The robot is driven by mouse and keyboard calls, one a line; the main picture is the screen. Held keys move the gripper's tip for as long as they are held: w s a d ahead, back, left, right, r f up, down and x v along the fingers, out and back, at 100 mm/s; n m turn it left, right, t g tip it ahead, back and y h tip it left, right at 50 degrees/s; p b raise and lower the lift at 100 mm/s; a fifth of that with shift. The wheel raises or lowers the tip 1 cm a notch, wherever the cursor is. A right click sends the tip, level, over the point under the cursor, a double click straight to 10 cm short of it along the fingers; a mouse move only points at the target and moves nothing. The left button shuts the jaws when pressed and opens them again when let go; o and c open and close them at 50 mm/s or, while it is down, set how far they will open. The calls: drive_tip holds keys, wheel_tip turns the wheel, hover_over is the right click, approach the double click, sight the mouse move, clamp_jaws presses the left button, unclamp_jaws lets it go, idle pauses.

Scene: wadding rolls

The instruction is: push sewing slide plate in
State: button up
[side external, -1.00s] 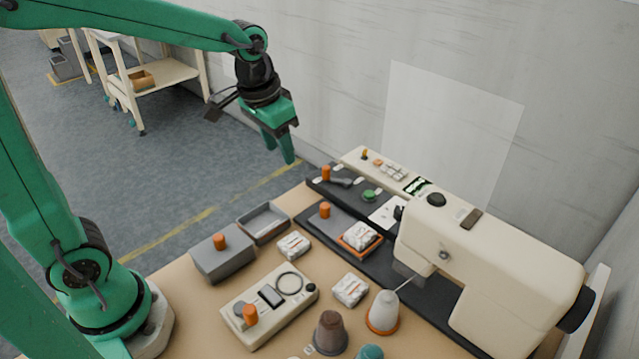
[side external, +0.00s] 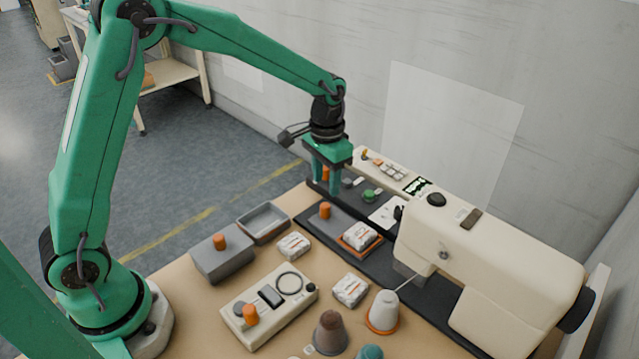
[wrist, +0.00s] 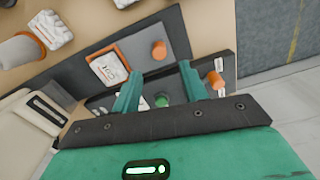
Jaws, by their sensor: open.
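The sewing machine (side external: 490,255) is cream and stands on a long black bed at the right of the bench. A flat grey plate with an orange knob (side external: 325,210) lies at the bed's left end; I take it as the slide plate. It also shows in the wrist view, with its orange knob (wrist: 159,50). An orange-edged square opening or pad with a white wadding pack (side external: 359,236) is beside the knob. My gripper (side external: 325,187) is open and empty, over the black strip behind the plate. Its fingers (wrist: 160,85) show apart in the wrist view, with the knob beyond them.
The black strip carries a green button (side external: 369,196) and another orange knob (wrist: 215,80), close to my fingers. A grey box (side external: 222,262), an open grey tray (side external: 264,222), a cream control box (side external: 270,308), wadding packs (side external: 350,290) and cones (side external: 383,312) stand in front.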

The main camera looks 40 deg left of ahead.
sight(326, 205)
drive_tip(key=shift+f, duration=0.15)
drive_tip(key=shift+f, duration=3.75)
clamp_jaws()
